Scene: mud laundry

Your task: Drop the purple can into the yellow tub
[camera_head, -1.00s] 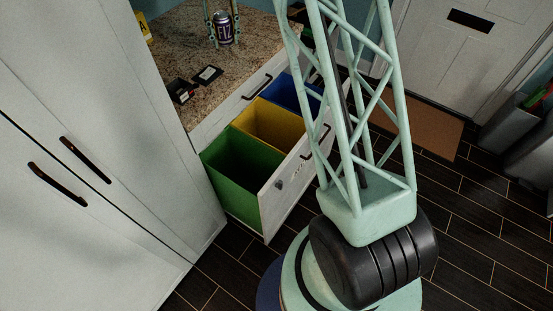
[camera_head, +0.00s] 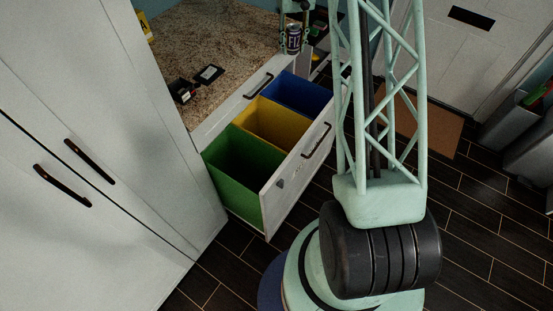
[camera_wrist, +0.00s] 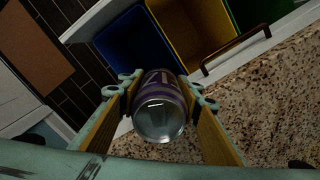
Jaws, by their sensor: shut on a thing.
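The purple can (camera_head: 293,39) is held between the fingers of my gripper (camera_head: 296,30), near the right end of the granite counter. In the wrist view the can (camera_wrist: 160,108) sits upright between both fingers of my gripper (camera_wrist: 160,92), seen from its silver end. The yellow tub (camera_head: 272,122) is the middle one of three tubs in the pulled-out drawer. In the wrist view the yellow tub (camera_wrist: 190,35) lies beyond the can, to the upper right. The can is over neither the yellow tub nor the green one in these views.
The green tub (camera_head: 238,160) is in front of the yellow tub and the blue tub (camera_head: 297,92) behind it. The white drawer front (camera_head: 296,172) has a dark handle. Small dark items (camera_head: 184,93) lie on the counter (camera_head: 205,45).

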